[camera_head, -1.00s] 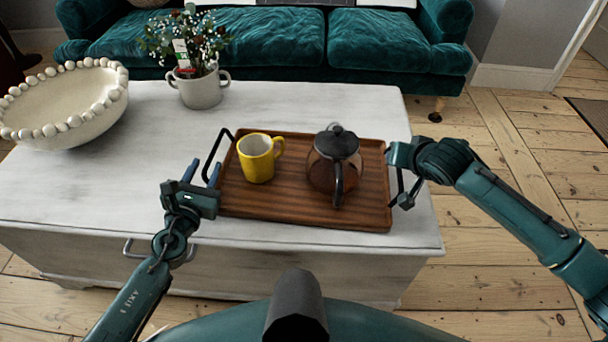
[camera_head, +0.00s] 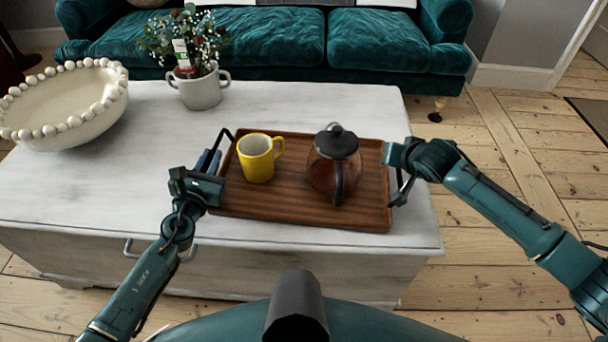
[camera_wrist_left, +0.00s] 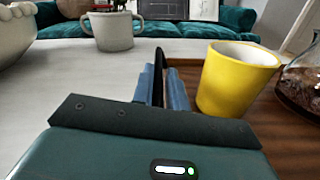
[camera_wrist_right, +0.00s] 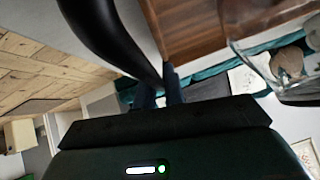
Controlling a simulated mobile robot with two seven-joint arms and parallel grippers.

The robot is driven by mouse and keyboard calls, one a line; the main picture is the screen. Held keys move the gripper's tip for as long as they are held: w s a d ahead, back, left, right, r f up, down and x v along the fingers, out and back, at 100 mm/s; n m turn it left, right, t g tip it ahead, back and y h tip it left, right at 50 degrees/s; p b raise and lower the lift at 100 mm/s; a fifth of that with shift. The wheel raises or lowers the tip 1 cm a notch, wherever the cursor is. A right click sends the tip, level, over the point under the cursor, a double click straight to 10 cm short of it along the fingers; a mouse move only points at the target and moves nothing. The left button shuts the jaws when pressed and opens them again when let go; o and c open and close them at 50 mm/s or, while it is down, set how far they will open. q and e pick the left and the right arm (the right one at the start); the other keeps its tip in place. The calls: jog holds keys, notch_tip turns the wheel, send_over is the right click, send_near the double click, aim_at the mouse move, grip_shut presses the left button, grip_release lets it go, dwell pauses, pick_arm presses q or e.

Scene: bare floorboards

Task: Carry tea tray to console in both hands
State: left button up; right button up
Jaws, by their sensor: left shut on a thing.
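The brown wooden tray (camera_head: 275,200) lies on the white chest-like table, with a black handle at each end. A yellow mug (camera_head: 256,160) stands on its left half and a glass teapot (camera_head: 333,165) with dark tea and a black lid on its right half. My left gripper (camera_head: 207,163) is shut on the left handle (camera_wrist_left: 158,75), seen between its blue fingers in the left wrist view. My right gripper (camera_head: 397,180) is at the right handle; in the right wrist view its fingers are close together around that black handle (camera_wrist_right: 110,40).
A beaded bowl (camera_head: 62,108) and a white pot of flowers (camera_head: 198,90) stand on the white table (camera_head: 290,105) left of and behind the tray. A teal sofa (camera_head: 270,45) is behind. Bare floorboards (camera_head: 500,200) lie right. I see no console that I can identify.

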pick_arm(q)
jog(key=shift+a, duration=0.15)
grip_shut()
pick_arm(e)
grip_shut()
jog(key=shift+d, duration=0.1)
